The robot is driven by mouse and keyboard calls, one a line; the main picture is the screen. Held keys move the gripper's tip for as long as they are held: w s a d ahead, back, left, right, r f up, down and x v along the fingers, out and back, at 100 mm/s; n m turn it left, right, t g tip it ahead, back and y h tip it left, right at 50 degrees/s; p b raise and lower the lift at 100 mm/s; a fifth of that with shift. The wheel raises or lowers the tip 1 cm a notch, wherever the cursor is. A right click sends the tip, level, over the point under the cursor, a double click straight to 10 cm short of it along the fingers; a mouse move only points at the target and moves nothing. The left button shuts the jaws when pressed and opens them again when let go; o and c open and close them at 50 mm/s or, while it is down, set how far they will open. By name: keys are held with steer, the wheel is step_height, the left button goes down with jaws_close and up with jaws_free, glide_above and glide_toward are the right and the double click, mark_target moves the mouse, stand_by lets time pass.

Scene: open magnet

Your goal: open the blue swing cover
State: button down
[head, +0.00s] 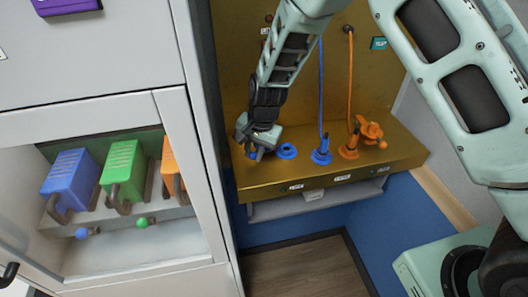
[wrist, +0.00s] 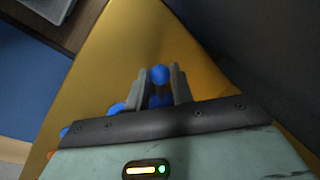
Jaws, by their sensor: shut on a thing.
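My gripper (head: 257,150) is low over the left end of the gold ledge. In the wrist view its two fingers (wrist: 160,82) are closed around a blue piece with a round knob (wrist: 160,75), which I take for the handle of the blue swing cover. Its lower part (wrist: 160,101) shows between the fingers, and the rest is hidden by my gripper. A blue ring-shaped fitting (head: 287,151) sits just right of my gripper in the head view. I cannot tell how far the cover is swung.
On the gold ledge (head: 390,159), a blue plug with a cable (head: 321,156) and orange fittings (head: 371,131) stand to the right. Dark wall borders the ledge in the wrist view.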

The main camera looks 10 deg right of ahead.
steer(key=shift+w+a+m, duration=0.55)
steer(key=shift+w+m, duration=0.05)
steer(key=c, duration=1.2)
jaws_free()
steer(key=shift+c, duration=0.2)
step_height(320, 180, up, 17)
steer(key=s+d+b, duration=0.2)
steer(key=b, duration=0.2)
steer(key=shift+d, duration=0.25)
steer(key=shift+r, duration=0.1)
